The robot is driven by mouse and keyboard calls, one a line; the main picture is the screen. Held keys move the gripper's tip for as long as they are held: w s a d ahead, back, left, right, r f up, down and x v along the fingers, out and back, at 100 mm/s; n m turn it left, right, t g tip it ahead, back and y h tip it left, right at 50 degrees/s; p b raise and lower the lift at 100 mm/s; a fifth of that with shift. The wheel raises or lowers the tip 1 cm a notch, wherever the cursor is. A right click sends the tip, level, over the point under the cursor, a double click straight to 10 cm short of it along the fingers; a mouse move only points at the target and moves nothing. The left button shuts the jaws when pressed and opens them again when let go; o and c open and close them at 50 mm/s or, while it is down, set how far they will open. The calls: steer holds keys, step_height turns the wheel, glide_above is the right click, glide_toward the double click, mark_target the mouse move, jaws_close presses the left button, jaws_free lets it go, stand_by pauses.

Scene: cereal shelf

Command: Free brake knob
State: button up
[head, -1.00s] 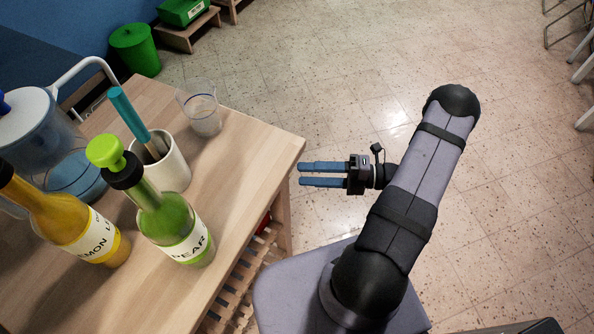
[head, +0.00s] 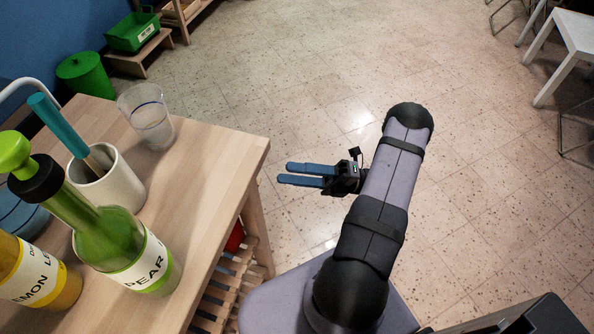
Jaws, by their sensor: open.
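I cannot make out a brake knob in this view. My gripper (head: 285,173) has two blue fingers, held apart and parallel, with nothing between them. It points left, over open floor just right of the wooden table's edge. It does not appear to touch the table (head: 205,185).
On the table are a green pear bottle (head: 120,255), a yellow lemon bottle (head: 35,280), a white cup (head: 118,185) holding a teal-handled tool (head: 58,125), and a clear glass (head: 150,120). A green bin (head: 85,77) stands behind. Floor to the right is clear; a white table (head: 565,45) stands far right.

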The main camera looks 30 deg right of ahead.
steer(key=w+a, duration=0.2)
steer(key=a, duration=0.6)
steer(key=s+d+r+n+h+p, duration=0.1)
steer(key=d+r, duration=0.3)
steer(key=d, duration=0.6)
steer(key=shift+s+r+g+p, duration=0.3)
steer(key=shift+r+g+p, duration=0.1)
steer(key=shift+p, duration=0.1)
steer(key=shift+f+n, duration=0.1)
steer(key=shift+n, duration=0.3)
